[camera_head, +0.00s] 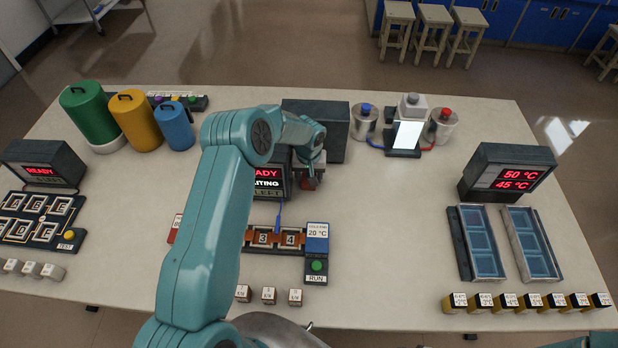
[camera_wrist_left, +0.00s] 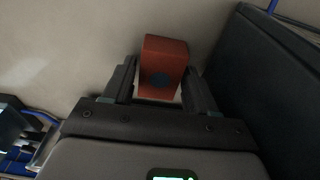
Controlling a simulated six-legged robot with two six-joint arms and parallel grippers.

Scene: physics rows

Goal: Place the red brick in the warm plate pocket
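The red brick (camera_wrist_left: 164,58) sits between the two fingers of my left gripper (camera_wrist_left: 160,82) in the left wrist view, with a dark blue spot on its face. The fingers lie close along both its sides. In the head view my left gripper (camera_head: 309,168) points down at the middle of the table, with a bit of red showing under it. Two plates with blue pockets (camera_head: 483,243) (camera_head: 531,243) lie at the right, below a display (camera_head: 508,176) reading 50 °C and 45 °C. I cannot tell which is the warm plate. My right gripper is out of view.
A dark box (camera_head: 325,125) stands close behind my left gripper. A READY screen unit (camera_head: 270,181) is just left of it, and a numbered rack (camera_head: 275,240) lies in front. Small labelled blocks (camera_head: 530,302) line the front right. Table between rack and plates is clear.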

